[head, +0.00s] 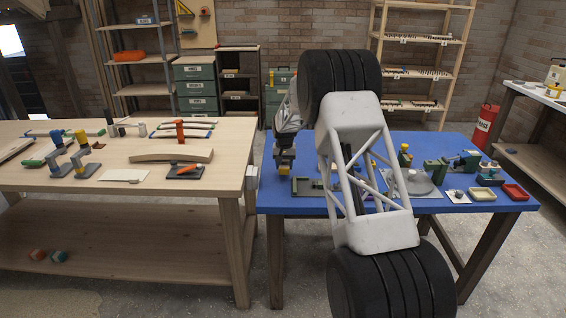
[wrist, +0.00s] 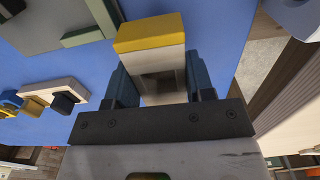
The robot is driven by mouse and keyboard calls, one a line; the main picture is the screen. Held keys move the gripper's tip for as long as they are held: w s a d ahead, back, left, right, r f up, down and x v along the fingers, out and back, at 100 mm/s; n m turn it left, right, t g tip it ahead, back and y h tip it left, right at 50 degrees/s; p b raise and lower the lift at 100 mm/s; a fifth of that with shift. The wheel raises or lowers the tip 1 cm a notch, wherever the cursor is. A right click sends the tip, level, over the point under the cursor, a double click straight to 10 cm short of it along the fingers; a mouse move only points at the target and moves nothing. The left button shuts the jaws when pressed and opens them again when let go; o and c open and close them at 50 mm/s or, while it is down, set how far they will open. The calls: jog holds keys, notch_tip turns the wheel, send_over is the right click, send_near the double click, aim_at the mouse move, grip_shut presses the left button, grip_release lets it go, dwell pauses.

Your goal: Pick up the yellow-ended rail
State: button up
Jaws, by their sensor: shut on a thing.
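The yellow-ended rail (wrist: 151,34) sits between the two blue fingers of my gripper (wrist: 160,82) in the wrist view. Its yellow end points away from the palm, and a pale body shows behind it. The fingers are shut on its sides. In the head view, the yellow end of the rail (head: 284,169) shows just below my gripper (head: 284,158), at the left part of the blue table (head: 300,204). I cannot tell whether the rail touches the table. My arm hides part of the table's middle.
A green-edged tray (head: 308,187) lies just right of the gripper. Red trays (head: 515,192) and green tools (head: 436,171) stand farther right. A wooden bench (head: 110,187) with clamps and tools adjoins on the left. The blue table's front left strip is clear.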

jog(key=shift+s+d+r, duration=0.15)
jog(key=shift+s+d, duration=0.15)
jog(key=shift+s, duration=1.3)
jog(key=shift+s+d+r, duration=0.15)
jog(key=shift+s+d, duration=0.1)
jog(key=shift+s, duration=1.35)
jog(key=shift+s+d+r, duration=0.15)
jog(key=shift+s+d, duration=0.15)
jog(key=shift+s, duration=1.3)
jog(key=shift+a, duration=0.1)
